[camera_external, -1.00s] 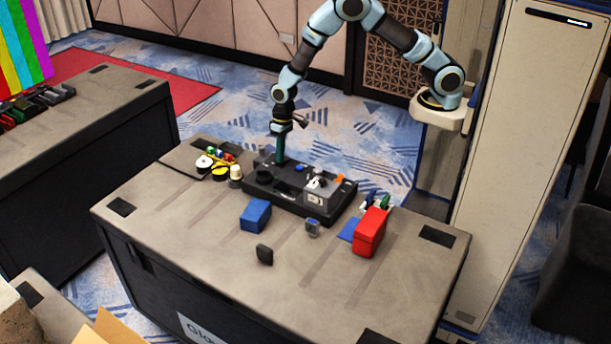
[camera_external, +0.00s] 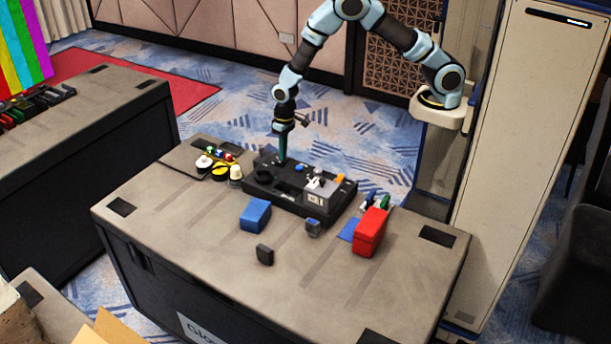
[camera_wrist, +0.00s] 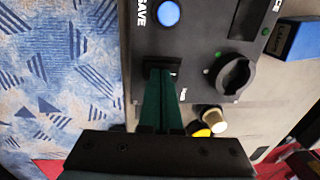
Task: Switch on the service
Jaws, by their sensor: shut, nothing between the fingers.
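A black control panel (camera_external: 268,192) lies on the grey table; it also shows in the wrist view (camera_wrist: 200,40). In the wrist view it has a blue button (camera_wrist: 168,14) beside the word "SAVE", a black knob (camera_wrist: 235,75) and a dark rectangular part (camera_wrist: 249,18) near cut-off lettering ending in "ICE". My gripper (camera_external: 283,158) is over the panel's back left part, pointing down. Its green fingers (camera_wrist: 160,78) are closed together, with tips at a small black part below the blue button. The fingers hide much of that part; I cannot tell whether they touch it.
A grey box (camera_external: 320,192) stands on the panel's right end. A blue box (camera_external: 255,214), a red box (camera_external: 371,232) and a small dark block (camera_external: 265,254) stand on the table (camera_external: 190,235). Yellow and white pieces (camera_external: 220,172) are left of the panel. The front left tabletop is clear.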

